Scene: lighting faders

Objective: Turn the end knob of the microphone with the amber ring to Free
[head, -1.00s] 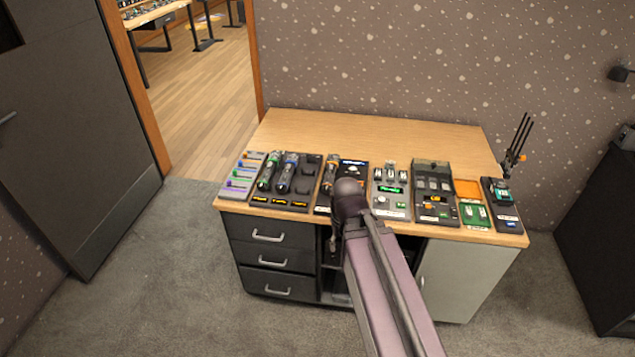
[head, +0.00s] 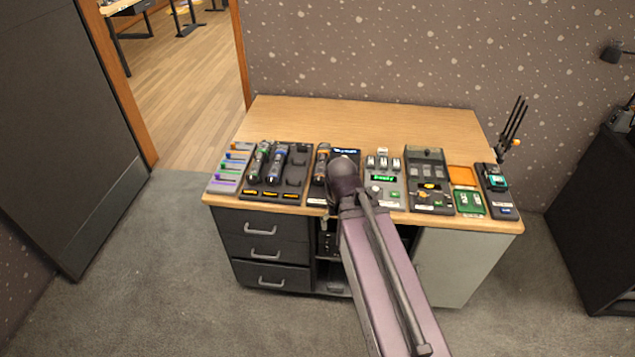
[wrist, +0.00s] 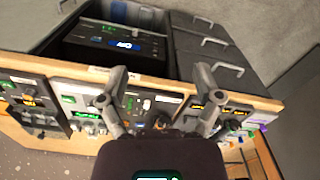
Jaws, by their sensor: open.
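The microphone with the amber ring (head: 321,167) lies on a dark stand left of my arm in the head view. Its ring is near its far end. The lettering around its end knob is too small to read. In the wrist view my gripper (wrist: 159,85) is open, its two fingers spread over the front part of the desk top. A dark round part (wrist: 158,118) shows between the fingers, and I cannot tell whether it is the microphone. In the head view my arm hides the gripper and the desk behind it.
Microphones with green (head: 258,163) and blue (head: 276,163) rings lie to the left. A fader box (head: 384,178) with a green display stands to the right, then more control boxes (head: 430,182). The back of the desk (head: 370,122) is clear. Drawers (head: 264,253) are below.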

